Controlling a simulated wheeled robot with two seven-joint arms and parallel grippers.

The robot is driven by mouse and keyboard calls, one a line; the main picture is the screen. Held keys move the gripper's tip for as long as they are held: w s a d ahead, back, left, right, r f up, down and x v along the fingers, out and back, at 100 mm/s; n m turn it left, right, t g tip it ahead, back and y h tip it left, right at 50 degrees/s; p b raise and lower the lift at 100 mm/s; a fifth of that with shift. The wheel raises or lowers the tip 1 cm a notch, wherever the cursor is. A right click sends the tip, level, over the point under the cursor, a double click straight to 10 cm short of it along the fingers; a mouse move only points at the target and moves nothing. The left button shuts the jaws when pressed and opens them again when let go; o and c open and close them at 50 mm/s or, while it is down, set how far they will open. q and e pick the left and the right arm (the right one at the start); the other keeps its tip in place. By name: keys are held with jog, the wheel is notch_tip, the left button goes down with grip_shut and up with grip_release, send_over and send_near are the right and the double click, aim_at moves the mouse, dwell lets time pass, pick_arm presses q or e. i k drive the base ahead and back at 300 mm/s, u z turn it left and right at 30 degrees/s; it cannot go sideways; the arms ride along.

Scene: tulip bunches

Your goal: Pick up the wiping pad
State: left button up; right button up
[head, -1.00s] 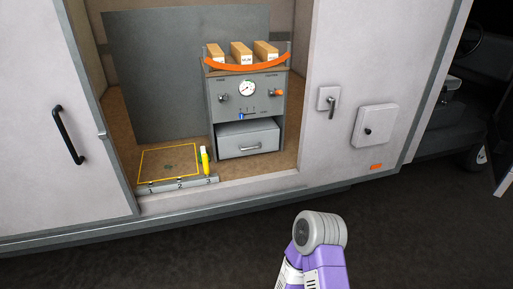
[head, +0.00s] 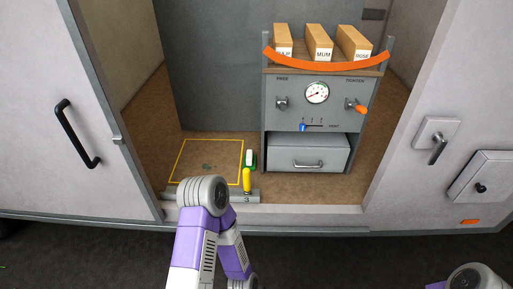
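Part of my other arm shows at the bottom right corner. Neither gripper's fingers show.
Right of the pad stands a grey cabinet (head: 270,110) with a gauge, knobs and a shut drawer (head: 308,155). Labelled wooden blocks (head: 318,42) stand on top behind an orange curved band (head: 325,62). The compartment's front sill (head: 300,215) and side walls bound the opening.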

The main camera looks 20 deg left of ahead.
aim_at(249, 160)
jog(key=u, duration=0.75)
jog(key=i, duration=1)
jog(key=u, duration=1)
